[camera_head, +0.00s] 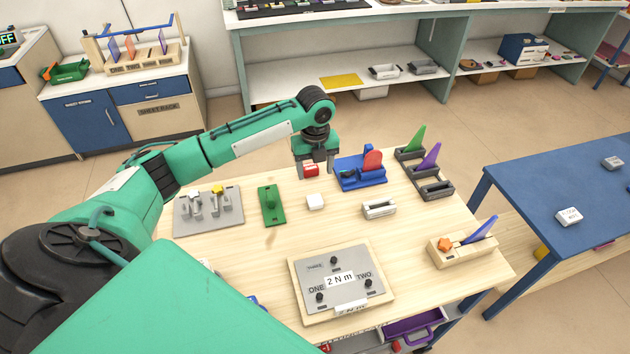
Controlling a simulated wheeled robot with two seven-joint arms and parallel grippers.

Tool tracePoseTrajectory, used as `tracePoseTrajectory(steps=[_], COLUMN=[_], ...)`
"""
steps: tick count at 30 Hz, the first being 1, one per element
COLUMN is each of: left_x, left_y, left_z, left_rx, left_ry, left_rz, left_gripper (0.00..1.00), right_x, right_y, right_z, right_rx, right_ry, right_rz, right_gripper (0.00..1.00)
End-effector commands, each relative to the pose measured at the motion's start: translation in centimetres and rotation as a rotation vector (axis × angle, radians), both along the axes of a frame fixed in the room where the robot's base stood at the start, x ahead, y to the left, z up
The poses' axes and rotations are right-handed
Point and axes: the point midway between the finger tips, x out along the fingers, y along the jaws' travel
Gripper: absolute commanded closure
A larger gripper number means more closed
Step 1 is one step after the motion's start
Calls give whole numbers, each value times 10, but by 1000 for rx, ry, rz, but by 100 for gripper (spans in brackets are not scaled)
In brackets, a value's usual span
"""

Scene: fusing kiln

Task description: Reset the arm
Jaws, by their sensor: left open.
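My left arm reaches in from the left over the wooden table. Its gripper (315,174) points down above the table, with its two fingers apart. A small red and white block (311,170) shows between the fingers; I cannot tell whether it touches them or stands behind them. My right gripper is not in view.
Near the gripper are a blue stand with a red disc (362,172), a green plate (271,204) and a grey fixture (209,210). A "2 N m" panel (340,264) lies in front. Dark holders (431,188) and a wooden holder (462,248) stand right. A blue table (560,180) is further right.

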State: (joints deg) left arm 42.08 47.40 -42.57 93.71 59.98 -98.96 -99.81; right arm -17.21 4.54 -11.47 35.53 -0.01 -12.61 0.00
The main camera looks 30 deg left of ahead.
Motion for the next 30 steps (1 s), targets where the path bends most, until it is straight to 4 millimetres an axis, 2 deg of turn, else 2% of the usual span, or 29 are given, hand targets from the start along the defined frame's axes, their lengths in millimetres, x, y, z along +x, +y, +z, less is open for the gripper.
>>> tracePoseTrajectory(steps=[20,23,27,30], left_x=[0,0,0,0], left_y=[0,0,0,0], left_z=[8,20,49,62], left_rx=[-1,0,0,-1], left_ry=[1,0,0,1], left_rz=[0,0,0,0], left_gripper=[39,39,39,39], right_x=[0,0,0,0], right_y=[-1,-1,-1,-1], right_z=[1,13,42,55], right_rx=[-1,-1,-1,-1], right_ry=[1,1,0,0], right_rz=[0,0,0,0], right_gripper=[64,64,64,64])
